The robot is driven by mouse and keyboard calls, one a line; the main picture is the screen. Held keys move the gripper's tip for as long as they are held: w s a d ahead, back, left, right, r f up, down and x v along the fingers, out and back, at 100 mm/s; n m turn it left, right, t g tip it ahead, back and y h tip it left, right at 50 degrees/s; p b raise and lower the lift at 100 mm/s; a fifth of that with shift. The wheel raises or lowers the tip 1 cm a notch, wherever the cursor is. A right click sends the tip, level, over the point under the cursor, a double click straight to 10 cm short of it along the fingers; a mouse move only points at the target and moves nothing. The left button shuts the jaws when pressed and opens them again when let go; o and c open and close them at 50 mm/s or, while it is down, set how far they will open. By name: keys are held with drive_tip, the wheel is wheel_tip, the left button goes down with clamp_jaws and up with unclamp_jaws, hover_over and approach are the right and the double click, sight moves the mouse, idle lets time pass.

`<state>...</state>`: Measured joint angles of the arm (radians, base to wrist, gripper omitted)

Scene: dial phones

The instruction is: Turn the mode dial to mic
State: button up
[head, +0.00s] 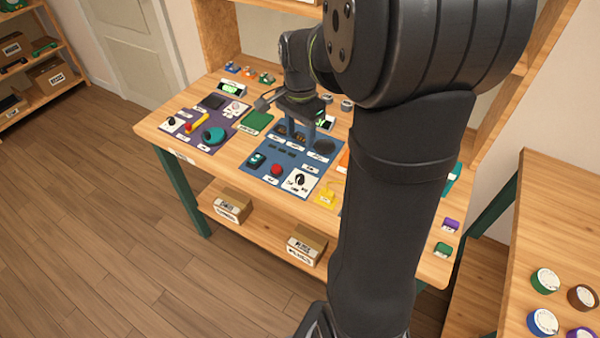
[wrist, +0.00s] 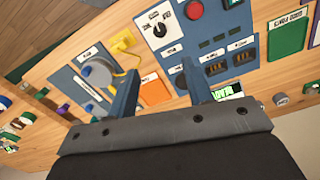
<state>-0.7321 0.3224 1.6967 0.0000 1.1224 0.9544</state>
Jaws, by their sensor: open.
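A black dial (head: 299,181) with a pale pointer mark sits on a white plate at the front right of the blue panel (head: 262,182). The dial also shows in the wrist view (wrist: 161,28), top centre, with small marks around it too small to read. I cannot tell which mark is mic. Another black knob (head: 171,122) is on a white plate on the purple panel at left, so I cannot be sure which is the mode dial. My gripper (head: 298,134) is open and empty, above the back of the blue panel, apart from the dial.
A red button (head: 276,169) sits beside the dial. Black slots (wrist: 216,68) are near the right finger. A grey knob (wrist: 97,72) and yellow part (wrist: 122,41) lie to the left in the wrist view. My arm hides the bench's right part in the head view.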

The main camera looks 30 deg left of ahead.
sight(300, 177)
wheel_tip(300, 177, down, 16)
drive_tip(key=shift+r, duration=0.25)
drive_tip(key=c, duration=1)
